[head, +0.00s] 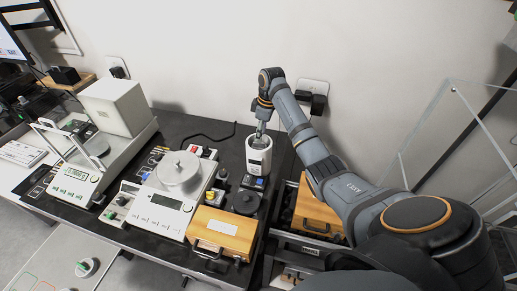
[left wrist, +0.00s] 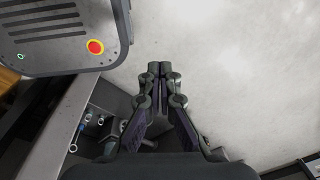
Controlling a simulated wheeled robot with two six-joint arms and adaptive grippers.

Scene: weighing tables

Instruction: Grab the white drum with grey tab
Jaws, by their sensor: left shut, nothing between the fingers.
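A white drum (head: 258,162) stands upright at the right end of the dark tabletop, with a dark mark on its side. A grey tab cannot be made out clearly on it. My right gripper (head: 261,131) points down at the drum's top from above, its fingertips at or inside the rim. The fingers are too small and partly hidden to tell whether they grip it. My left gripper (left wrist: 159,70) shows only in the left wrist view, shut and empty, above a pale floor and away from the drum.
Left of the drum are a round-pan scale (head: 160,213), an orange case (head: 222,232) and a boxed balance (head: 115,107). A dark round dish (head: 246,202) stands just in front of it. The wall is close behind.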

